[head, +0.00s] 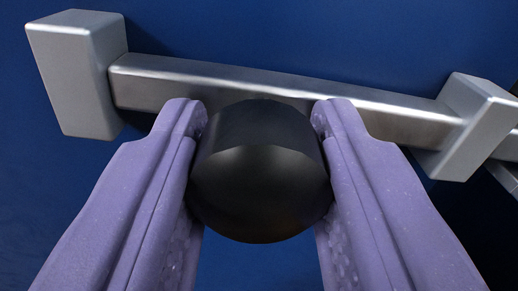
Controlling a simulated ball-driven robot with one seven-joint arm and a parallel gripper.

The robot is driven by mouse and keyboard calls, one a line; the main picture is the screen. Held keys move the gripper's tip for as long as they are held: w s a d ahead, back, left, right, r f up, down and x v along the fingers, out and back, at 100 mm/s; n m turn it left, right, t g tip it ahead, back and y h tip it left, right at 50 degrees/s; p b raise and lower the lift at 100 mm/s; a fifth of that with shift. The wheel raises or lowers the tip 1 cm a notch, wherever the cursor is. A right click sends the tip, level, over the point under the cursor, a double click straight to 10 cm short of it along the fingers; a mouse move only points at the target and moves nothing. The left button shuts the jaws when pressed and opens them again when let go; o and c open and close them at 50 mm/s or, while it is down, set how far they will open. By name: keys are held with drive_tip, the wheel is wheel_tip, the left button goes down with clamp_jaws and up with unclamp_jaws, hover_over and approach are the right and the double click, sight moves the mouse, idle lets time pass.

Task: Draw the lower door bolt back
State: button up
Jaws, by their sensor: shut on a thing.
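The door bolt (230,76) is a bare metal bar that runs across the upper part of the head view, sloping slightly down to the right. A black rounded knob (260,190) sticks out from its middle toward the camera. My gripper (263,120) has its two purple fingers on either side of the knob and is shut on it. The fingertips are close to the bar. The knob and fingers hide part of the bar's lower edge.
A square metal block (75,75) stands at the bar's left end. A metal bracket (468,125) surrounds the bar at the right, and the bar continues beyond it. The blue door surface (300,30) lies behind. A dark area shows at the right edge.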

sight(130, 105)
drive_tip(key=shift+a+p, duration=0.55)
drive_tip(key=shift+a, duration=1.75)
clamp_jaws()
drive_tip(key=o, duration=1.1)
unclamp_jaws()
drive_tip(key=shift+a, duration=0.15)
drive_tip(key=shift+s+f, duration=0.1)
